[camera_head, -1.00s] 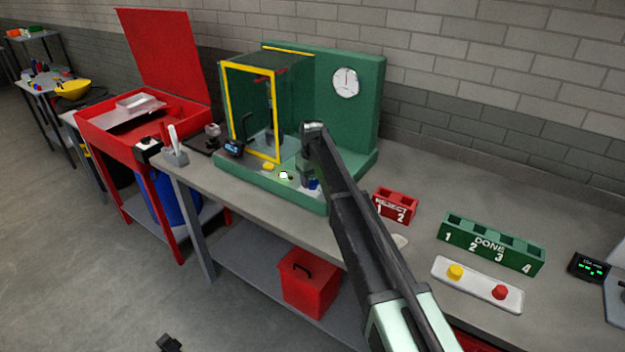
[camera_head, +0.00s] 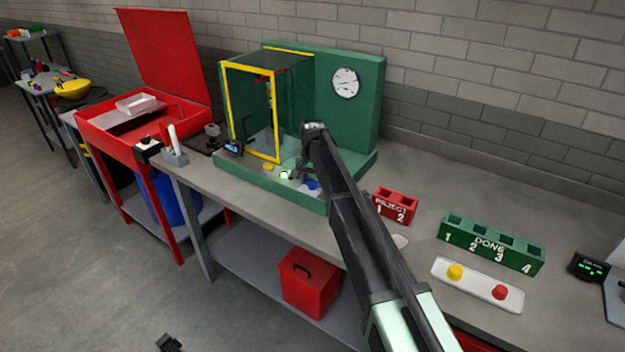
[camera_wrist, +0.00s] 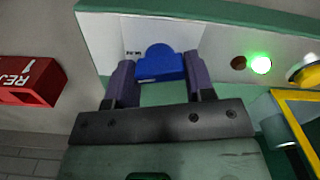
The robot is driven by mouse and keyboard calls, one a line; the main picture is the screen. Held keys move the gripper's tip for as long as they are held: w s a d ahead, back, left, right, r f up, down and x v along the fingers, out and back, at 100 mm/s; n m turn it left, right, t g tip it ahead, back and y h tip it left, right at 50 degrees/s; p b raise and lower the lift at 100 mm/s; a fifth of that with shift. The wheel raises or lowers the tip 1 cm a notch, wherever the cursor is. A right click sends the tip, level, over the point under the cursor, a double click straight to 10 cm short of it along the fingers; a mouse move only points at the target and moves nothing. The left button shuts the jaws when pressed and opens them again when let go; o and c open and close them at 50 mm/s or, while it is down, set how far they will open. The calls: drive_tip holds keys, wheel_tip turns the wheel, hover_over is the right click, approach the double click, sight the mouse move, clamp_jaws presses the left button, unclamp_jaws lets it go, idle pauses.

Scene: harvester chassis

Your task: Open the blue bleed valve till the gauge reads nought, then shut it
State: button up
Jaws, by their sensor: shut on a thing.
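The blue bleed valve (camera_wrist: 160,63) sits on the pale front panel of the green rig, and its knob is between my gripper's two fingers (camera_wrist: 160,75). My gripper is shut on it. In the head view, the blue valve (camera_head: 313,184) shows just below my gripper (camera_head: 304,176), partly hidden by the arm. The round white gauge (camera_head: 346,82) is on the green back wall. Its needle lies more or less across the dial, but the figures are too small to read.
A yellow-framed guard cage (camera_head: 249,110) stands on the rig left of my arm. A lit green lamp (camera_wrist: 261,65) is beside the valve. A red REJECT rack (camera_head: 396,206), a green DONE rack (camera_head: 490,244) and a two-button box (camera_head: 477,284) stand to the right.

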sight(312, 179)
drive_tip(key=shift+m, duration=0.6)
drive_tip(key=o, duration=0.9)
wheel_tip(312, 179, up, 11)
drive_tip(key=p, duration=1)
drive_tip(key=shift+f+p, duration=0.15)
drive_tip(key=shift+p, duration=0.25)
